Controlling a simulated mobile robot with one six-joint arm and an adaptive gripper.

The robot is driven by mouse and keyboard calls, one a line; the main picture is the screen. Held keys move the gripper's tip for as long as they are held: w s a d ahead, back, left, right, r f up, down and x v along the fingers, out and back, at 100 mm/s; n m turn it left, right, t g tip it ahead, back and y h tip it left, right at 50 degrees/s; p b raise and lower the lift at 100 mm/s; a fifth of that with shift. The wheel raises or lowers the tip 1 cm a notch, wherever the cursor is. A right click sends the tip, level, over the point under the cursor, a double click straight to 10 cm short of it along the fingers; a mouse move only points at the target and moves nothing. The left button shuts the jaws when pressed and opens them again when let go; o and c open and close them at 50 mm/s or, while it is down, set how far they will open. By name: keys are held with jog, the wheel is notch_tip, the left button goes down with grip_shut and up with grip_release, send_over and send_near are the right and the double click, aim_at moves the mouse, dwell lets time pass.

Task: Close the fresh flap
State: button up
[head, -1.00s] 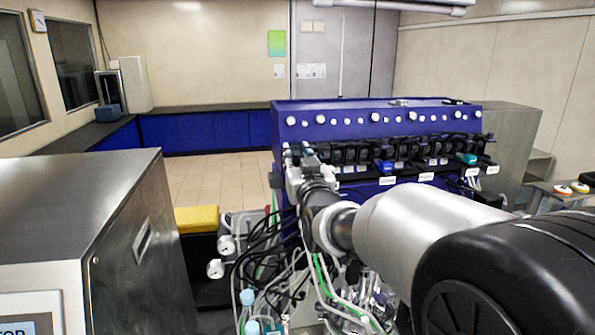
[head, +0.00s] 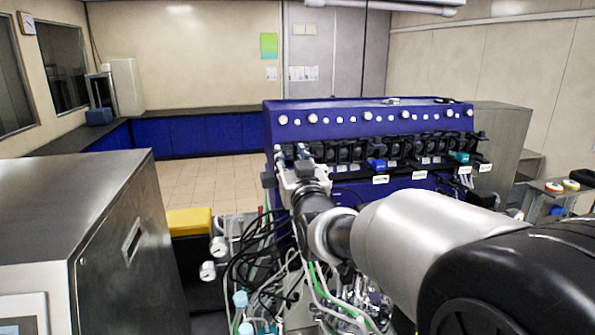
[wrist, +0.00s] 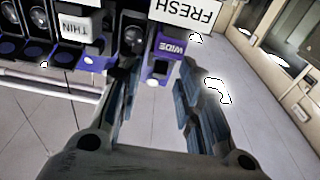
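In the wrist view, a white label reading FRESH (wrist: 187,10) hangs at the top. Just below it is a purple flap (wrist: 161,62) marked WIDE. My gripper (wrist: 158,76) is open, with one dark finger on each side of the purple piece. I cannot tell whether either finger touches it, or how far the flap stands open. In the head view, my gripper (head: 296,163) is at the left end of the pump row on the purple bioreactor unit (head: 345,116). My arm and wrist hide the flap there.
A neighbouring pump marked THIN (wrist: 77,27) sits left of the fingers. Tubes and black cables (head: 262,255) hang below the unit. A steel cabinet (head: 75,205) stands at left, with a yellow-topped piece (head: 189,221) beside it. Floor (head: 205,178) shows behind.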

jog(key=v, duration=1)
jog(key=shift+s, duration=0.4)
jog(key=shift+d, duration=0.1)
jog(key=s+d+r+g+p, duration=0.1)
jog(key=s+d+r+p, duration=0.15)
jog(key=s, duration=0.35)
jog(key=p+x, duration=0.1)
jog(key=x, duration=0.5)
jog(key=p+x, duration=0.2)
jog(key=x, duration=0.3)
jog(key=f+p+x, duration=0.1)
jog(key=x, duration=0.5)
jog(key=shift+w+a+p, duration=0.3)
jog(key=shift+p, duration=0.05)
jog(key=shift+c, duration=0.3)
jog(key=shift+f, duration=0.1)
jog(key=c, duration=0.7)
